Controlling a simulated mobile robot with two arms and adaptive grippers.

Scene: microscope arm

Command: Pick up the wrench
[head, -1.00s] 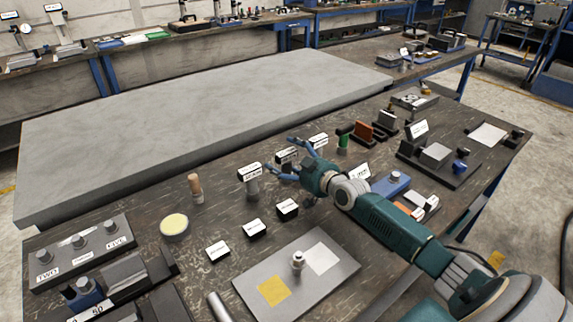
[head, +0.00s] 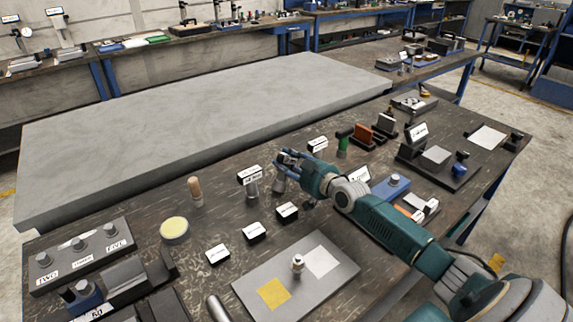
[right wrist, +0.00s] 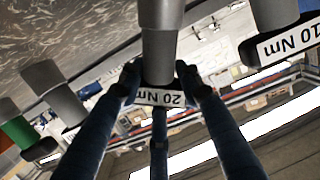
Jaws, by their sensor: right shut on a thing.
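My right gripper (head: 288,163) is shut on the middle one of three grey upright pieces with dark heads, taken as the wrench (head: 279,184). In the right wrist view the fingers (right wrist: 158,78) close around the wrench (right wrist: 160,50) by its dark head, and its label reads 20 Nm. The wrench looks upright, with its foot at the table; I cannot tell whether it touches. In the head view the fingers hide most of its head. My left gripper is not in view.
Similar labelled pieces stand on both sides, one at the left (head: 251,178) and one at the right (head: 318,147). The right wrist view shows one marked 10 Nm (right wrist: 282,45). Black labelled blocks (head: 255,232) lie in front. A grey slab (head: 200,120) lies behind.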

